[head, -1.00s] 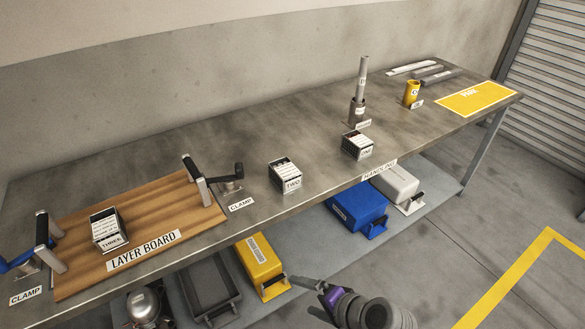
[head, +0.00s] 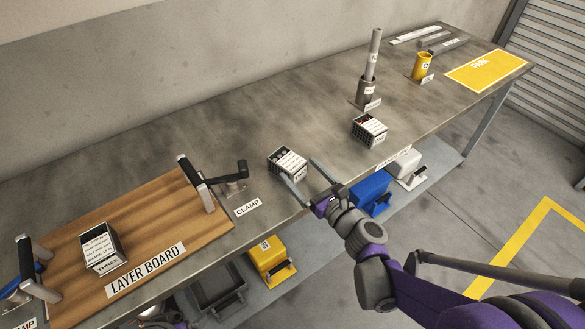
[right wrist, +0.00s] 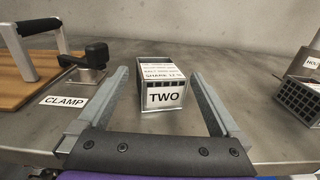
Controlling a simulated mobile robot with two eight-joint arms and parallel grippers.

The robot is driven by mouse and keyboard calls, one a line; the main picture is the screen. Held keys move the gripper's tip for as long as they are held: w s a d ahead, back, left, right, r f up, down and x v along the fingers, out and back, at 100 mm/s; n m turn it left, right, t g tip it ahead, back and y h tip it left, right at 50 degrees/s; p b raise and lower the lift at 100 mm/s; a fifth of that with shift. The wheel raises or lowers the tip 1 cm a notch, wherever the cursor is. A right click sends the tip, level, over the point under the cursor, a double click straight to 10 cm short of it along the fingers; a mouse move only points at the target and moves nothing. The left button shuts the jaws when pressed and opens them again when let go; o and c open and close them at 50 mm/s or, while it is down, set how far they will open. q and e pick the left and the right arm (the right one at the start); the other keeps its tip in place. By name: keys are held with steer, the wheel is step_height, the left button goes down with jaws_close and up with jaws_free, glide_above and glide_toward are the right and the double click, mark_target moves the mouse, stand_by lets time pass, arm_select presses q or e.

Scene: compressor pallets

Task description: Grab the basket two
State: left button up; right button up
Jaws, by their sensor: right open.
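Basket two (head: 287,159) is a small dark metal basket with a white printed top, standing upright on the grey workbench. In the right wrist view, basket two (right wrist: 164,97) faces me with its "TWO" label. My right gripper (head: 297,169) is open, reaching over the bench's front edge. In the right wrist view its fingers point toward the basket, one on each side, with a gap on both sides. The jaws are empty. In the head view the left finger partly covers the basket's front. My left gripper is not in view.
A clamp handle (head: 232,180) and the layer board (head: 150,215) with basket three (head: 101,248) lie left. Another basket (head: 369,130) and a grey tube in a holder (head: 367,92) stand right. Bare bench lies behind basket two.

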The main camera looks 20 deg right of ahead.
mark_target(287, 156)
steer(key=x, duration=0.7)
steer(key=shift+w+f+b, duration=0.4)
jaws_close()
